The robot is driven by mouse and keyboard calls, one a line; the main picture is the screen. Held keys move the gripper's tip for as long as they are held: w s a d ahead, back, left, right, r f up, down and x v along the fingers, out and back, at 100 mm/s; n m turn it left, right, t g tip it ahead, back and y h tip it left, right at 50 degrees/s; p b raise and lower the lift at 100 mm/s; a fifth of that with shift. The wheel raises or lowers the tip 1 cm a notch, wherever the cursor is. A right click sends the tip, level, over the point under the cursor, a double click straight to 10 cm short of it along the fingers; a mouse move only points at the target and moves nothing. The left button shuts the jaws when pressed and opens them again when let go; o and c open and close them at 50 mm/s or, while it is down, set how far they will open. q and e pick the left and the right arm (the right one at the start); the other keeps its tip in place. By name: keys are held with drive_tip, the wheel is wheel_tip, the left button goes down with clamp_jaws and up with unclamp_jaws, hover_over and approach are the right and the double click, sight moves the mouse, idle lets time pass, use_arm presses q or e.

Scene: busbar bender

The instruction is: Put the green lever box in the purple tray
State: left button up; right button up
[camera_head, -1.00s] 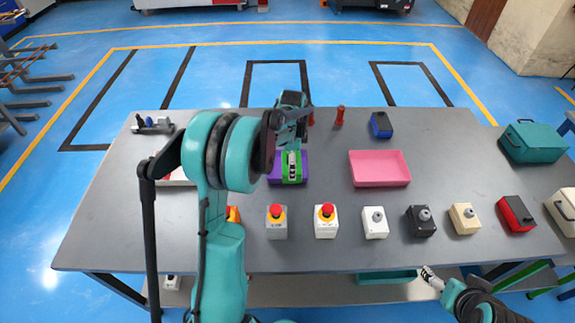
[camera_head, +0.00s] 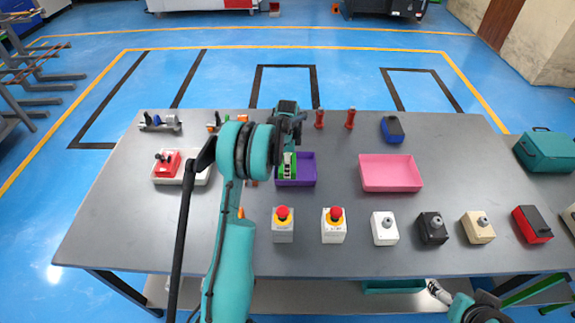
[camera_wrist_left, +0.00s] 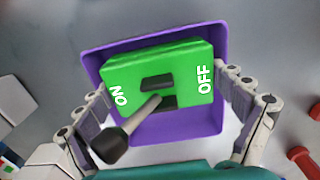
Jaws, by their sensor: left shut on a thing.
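The green lever box (camera_wrist_left: 186,67) shows large in the left wrist view, with ON and OFF labels and a dark lever. It also shows in the head view (camera_head: 287,170). My left gripper (camera_wrist_left: 166,101) is shut on the box, a finger on each side. The purple tray (camera_wrist_left: 150,133) lies behind and around the box in the wrist view; in the head view its right part (camera_head: 308,170) shows. Whether the box touches the tray floor I cannot tell. My right gripper (camera_head: 435,288) is low at the table's front edge; its fingers are too small to read.
A pink tray (camera_head: 390,173) stands to the right of the purple one. Two emergency-stop boxes (camera_head: 283,232) and several knob boxes line the front. Red handles (camera_head: 319,119) and a blue box (camera_head: 391,129) stand at the back. A red lever box (camera_head: 166,163) lies at the left.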

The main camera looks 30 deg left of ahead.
use_arm(q)
drive_tip(key=shift+s+r, duration=0.1)
drive_tip(key=o, duration=1)
drive_tip(key=shift+o, duration=0.2)
